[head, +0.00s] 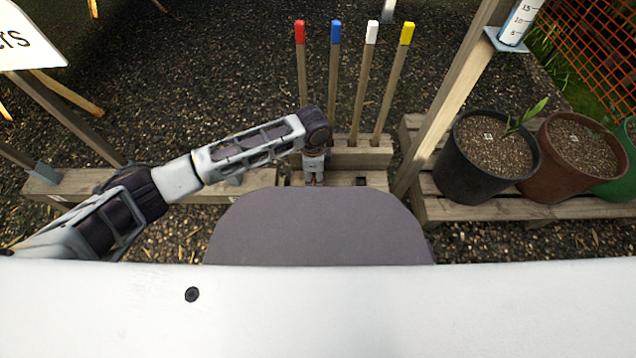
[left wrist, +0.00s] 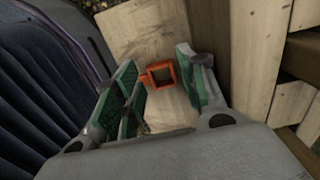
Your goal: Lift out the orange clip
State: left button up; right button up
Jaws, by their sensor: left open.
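The orange clip (left wrist: 162,75), a small square open ring, shows in the left wrist view against a pale wooden surface. My left gripper (left wrist: 158,64) is open, its green-padded fingers on either side of the clip. The clip is nearer the left finger, and I cannot tell whether they touch. In the head view my left gripper (head: 314,176) points down at the wooden stand, mostly hidden under its own wrist. The clip cannot be made out clearly there. My right gripper is not in view.
Stakes with red (head: 300,32), blue (head: 335,32), white (head: 371,33) and yellow (head: 406,34) tops stand behind the wooden stand (head: 362,157). A wooden post (head: 450,100) rises to its right. Black (head: 487,160) and brown (head: 577,155) pots stand farther right.

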pick_arm(q)
jog(key=shift+f+b, duration=0.45)
jog(key=shift+f, duration=0.6)
jog(key=c, duration=0.4)
